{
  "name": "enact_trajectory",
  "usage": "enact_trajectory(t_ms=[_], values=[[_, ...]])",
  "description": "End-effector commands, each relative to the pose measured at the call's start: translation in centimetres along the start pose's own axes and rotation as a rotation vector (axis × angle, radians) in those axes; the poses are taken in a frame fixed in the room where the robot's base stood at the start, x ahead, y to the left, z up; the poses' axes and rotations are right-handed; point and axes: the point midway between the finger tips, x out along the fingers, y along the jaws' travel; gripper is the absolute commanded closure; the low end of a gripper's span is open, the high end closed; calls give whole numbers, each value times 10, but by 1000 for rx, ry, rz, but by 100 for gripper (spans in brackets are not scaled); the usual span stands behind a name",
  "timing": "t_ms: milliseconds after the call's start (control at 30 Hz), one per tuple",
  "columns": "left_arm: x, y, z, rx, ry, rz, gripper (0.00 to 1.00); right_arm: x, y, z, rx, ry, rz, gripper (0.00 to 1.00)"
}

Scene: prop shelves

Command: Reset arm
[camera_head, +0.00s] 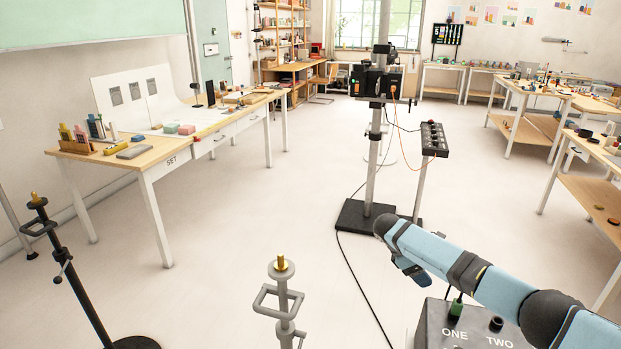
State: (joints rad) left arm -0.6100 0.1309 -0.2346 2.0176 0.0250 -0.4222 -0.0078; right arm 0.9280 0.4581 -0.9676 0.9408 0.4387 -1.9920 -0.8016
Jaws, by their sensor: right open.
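My right arm (505,290), light blue with dark joints, comes in from the lower right and reaches up and left. Its rounded dark end lies near the foot of the black stand. My right gripper (413,271) shows only in part below the forearm, small and partly hidden by it. It is open, and I see nothing held in it. My left arm and left gripper are not in view.
A grey box (465,328) marked ONE and TWO stands under the right arm. A camera stand (374,165) with cables rises ahead. Metal stands (283,297) and (60,250) are close in front. A table marked SET (150,160) is at left; shelved tables (590,170) are at right.

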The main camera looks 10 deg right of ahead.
Motion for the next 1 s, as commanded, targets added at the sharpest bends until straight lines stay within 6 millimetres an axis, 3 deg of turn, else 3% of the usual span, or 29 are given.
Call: enact_trajectory(t_ms=[67, 167, 400, 600, 800, 1000], values=[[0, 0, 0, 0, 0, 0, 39, 6, -9, -14, -10, 20, 13, 39], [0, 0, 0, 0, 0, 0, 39, 22, -32, -52, -26, 90, 55, 39], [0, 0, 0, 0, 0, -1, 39, 64, -143, -173, -13, 447, 158, 39], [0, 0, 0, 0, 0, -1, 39, 74, -242, -232, 96, 785, 158, 39], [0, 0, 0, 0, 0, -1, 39, 72, -326, -243, 288, 1098, 107, 39], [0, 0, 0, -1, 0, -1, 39, 68, -383, -213, 535, 1355, 55, 39]])
